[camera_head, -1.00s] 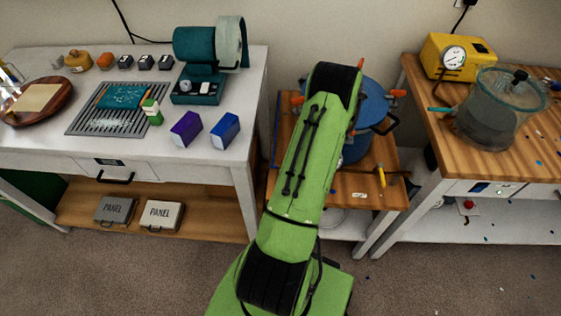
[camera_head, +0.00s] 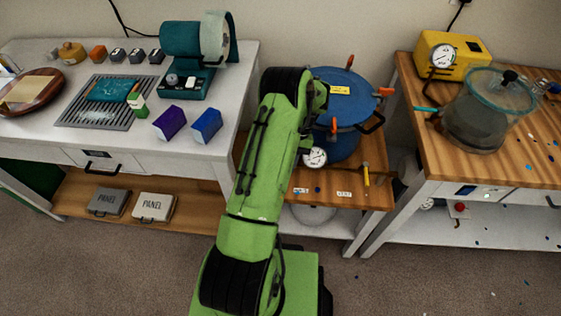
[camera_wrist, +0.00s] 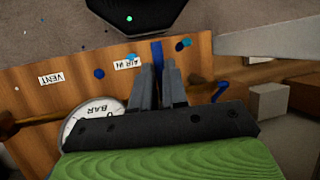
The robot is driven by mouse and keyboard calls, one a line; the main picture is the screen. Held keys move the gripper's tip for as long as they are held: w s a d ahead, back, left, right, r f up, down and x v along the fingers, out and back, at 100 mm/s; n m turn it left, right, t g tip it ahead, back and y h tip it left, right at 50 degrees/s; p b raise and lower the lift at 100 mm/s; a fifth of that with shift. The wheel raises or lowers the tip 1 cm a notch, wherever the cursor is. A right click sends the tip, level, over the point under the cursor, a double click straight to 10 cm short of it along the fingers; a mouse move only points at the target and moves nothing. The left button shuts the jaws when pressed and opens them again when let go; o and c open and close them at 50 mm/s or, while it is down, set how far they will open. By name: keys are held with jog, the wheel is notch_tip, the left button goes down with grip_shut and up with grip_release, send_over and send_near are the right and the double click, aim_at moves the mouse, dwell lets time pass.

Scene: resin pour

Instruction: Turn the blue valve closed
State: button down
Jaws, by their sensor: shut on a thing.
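In the wrist view the two grey fingers of my gripper (camera_wrist: 158,85) are close together on a narrow blue bar, the blue valve's handle (camera_wrist: 158,52). It stands by the "AIR IN" label (camera_wrist: 129,63). The fingers hide most of the valve. In the head view my green arm reaches over the wooden stand and hides the gripper and the valve. The blue pressure pot (camera_head: 345,112) with orange clamps stands behind my arm. Its white gauge (camera_head: 315,158) faces forward, and the gauge also shows upside down in the wrist view (camera_wrist: 88,120).
A yellow handle (camera_head: 366,176) stands at the stand's right side. A "VENT" label (camera_wrist: 51,79) is on the wood. The left bench (camera_head: 70,140) holds boxes and a teal machine. The right bench (camera_head: 520,170) holds a yellow gauge box (camera_head: 455,58) and a clear chamber (camera_head: 485,115).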

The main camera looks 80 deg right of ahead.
dwell(0.4)
jog(key=c, duration=1.1)
grip_release()
jog(key=shift+c, duration=0.2)
jog(key=shift+r, duration=0.1)
jog(key=p+v, duration=0.3)
jog(key=v, duration=1.2)
jog(key=shift+d+r+p, duration=0.25)
jog(key=shift+r+p, duration=0.05)
jog(key=shift+p, duration=0.1)
